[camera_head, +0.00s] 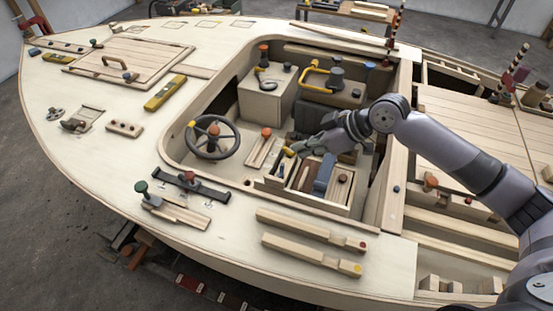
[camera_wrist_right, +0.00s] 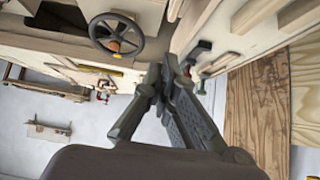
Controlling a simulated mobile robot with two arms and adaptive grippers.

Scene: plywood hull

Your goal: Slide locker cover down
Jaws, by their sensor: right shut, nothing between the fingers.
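My right gripper (camera_head: 296,150) reaches in from the right over the cockpit, shut and empty. Its dark fingers (camera_wrist_right: 168,68) are together in the right wrist view. Close below it in the head view is an open-topped wooden locker box (camera_head: 325,200) with a blue-grey piece (camera_head: 324,174) and a red-knobbed wooden strip (camera_head: 341,184). I cannot tell which part is the locker cover. The gripper and forearm hide the box's far side. I cannot tell whether the gripper touches it. My left gripper is not in view.
A steering wheel (camera_head: 213,137) stands left of the gripper; it also shows in the right wrist view (camera_wrist_right: 117,35). A wooden console (camera_head: 266,98) and a yellow-handled unit (camera_head: 318,80) stand behind. Two wooden bars (camera_head: 310,229) lie on the near deck. A handled hatch (camera_head: 130,62) is far left.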

